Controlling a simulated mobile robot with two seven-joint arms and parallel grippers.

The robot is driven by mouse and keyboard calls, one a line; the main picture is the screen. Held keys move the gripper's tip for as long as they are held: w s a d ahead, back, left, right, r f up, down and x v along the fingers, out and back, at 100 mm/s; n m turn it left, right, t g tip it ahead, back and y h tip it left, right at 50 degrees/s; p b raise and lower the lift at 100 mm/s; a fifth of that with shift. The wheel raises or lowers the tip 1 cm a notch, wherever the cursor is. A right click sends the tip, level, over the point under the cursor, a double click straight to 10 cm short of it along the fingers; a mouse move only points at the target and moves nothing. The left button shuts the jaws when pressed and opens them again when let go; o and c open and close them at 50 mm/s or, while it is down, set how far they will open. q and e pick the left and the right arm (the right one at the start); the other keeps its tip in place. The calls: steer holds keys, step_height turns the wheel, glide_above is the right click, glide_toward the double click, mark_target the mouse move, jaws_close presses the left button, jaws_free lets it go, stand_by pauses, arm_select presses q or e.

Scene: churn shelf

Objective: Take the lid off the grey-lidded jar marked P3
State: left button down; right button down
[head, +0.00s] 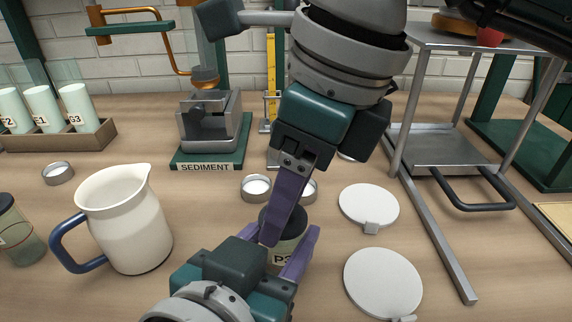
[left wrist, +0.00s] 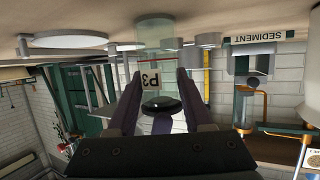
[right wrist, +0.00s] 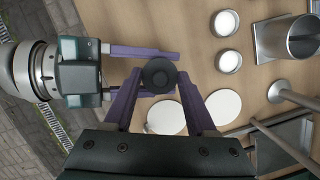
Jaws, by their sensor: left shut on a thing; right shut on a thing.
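The jar marked P3 (head: 284,253) stands in front of me, its label partly covered by fingers. It also shows upside down in the left wrist view (left wrist: 151,79). Its dark grey lid (right wrist: 158,75) sits on top, in line with the jar. My left gripper (head: 284,238) is shut around the jar's body from the front left. My right gripper (head: 279,216) reaches down from above and is shut on the lid, a finger on each side in the right wrist view. The contact between lid and rim is hard to see.
A white jug (head: 130,222) stands left of the jar, with another jar (head: 14,232) beyond it. Two white discs (head: 369,206) (head: 383,284) lie to the right, near a metal stand (head: 437,218). Small metal cups (head: 256,187) and the SEDIMENT stand (head: 207,147) are behind.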

steer(key=shift+r, duration=0.9)
steer(key=shift+r, duration=2)
arm_select(q)
steer(key=shift+c, duration=1.2)
jaws_free()
